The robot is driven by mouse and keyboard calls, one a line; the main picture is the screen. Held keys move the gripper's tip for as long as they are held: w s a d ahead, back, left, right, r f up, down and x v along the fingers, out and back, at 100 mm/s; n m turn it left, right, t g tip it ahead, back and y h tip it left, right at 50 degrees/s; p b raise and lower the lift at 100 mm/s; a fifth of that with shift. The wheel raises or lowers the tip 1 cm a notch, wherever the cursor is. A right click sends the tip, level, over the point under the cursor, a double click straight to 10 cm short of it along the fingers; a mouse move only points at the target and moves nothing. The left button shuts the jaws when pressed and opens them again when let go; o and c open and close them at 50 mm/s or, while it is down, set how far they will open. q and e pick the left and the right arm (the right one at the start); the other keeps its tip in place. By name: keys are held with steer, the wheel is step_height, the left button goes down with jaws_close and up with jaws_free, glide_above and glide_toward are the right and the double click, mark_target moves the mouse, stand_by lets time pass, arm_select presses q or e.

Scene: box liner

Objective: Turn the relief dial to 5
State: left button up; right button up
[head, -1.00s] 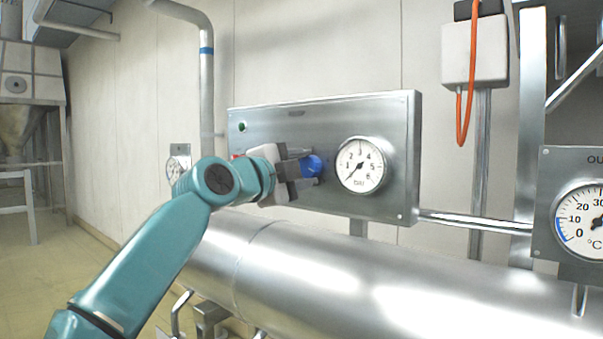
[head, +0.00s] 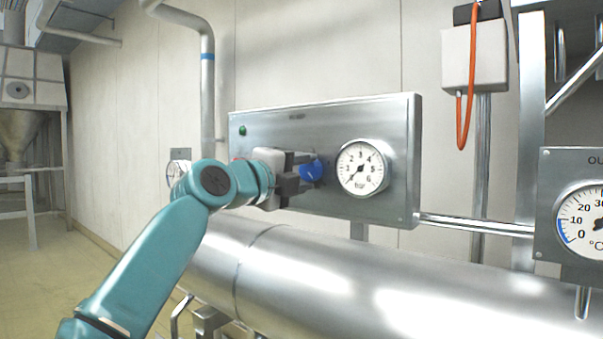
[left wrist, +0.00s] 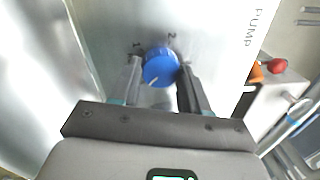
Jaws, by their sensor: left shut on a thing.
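The relief dial is a blue round knob (head: 312,171) on a steel panel (head: 270,128), left of the bar gauge. My left gripper (head: 304,173) is shut on it, one finger on each side. In the left wrist view the blue knob (left wrist: 160,62) sits between the two dark fingers (left wrist: 160,72). A white mark on the knob points down and left in that view. Small marks on the panel show around the knob, but I cannot read them surely; part of the scale is hidden by the gripper. My right gripper is not in view.
A round bar gauge (head: 361,168) numbered 1 to 6 sits right of the knob. A red button (left wrist: 277,66) shows in the left wrist view, beside PUMP lettering. A thick steel pipe (head: 300,275) runs below the panel. A temperature gauge (head: 582,215) is at far right.

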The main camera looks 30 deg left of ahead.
arm_select(q)
steer(key=shift+r, duration=0.1)
steer(key=o, duration=1.1)
steer(key=shift+c, duration=0.2)
steer(key=shift+s, duration=0.1)
steer(key=shift+s+f+b, duration=0.25)
steer(key=shift+s+b, duration=0.1)
steer(key=shift+b, duration=0.05)
steer(key=s+a+b, duration=0.1)
steer(key=s+b, duration=0.4)
steer(key=s, duration=1)
steer(key=shift+s+a+f, duration=0.15)
steer(key=shift+s+f, duration=0.05)
steer(key=shift+f, duration=0.15)
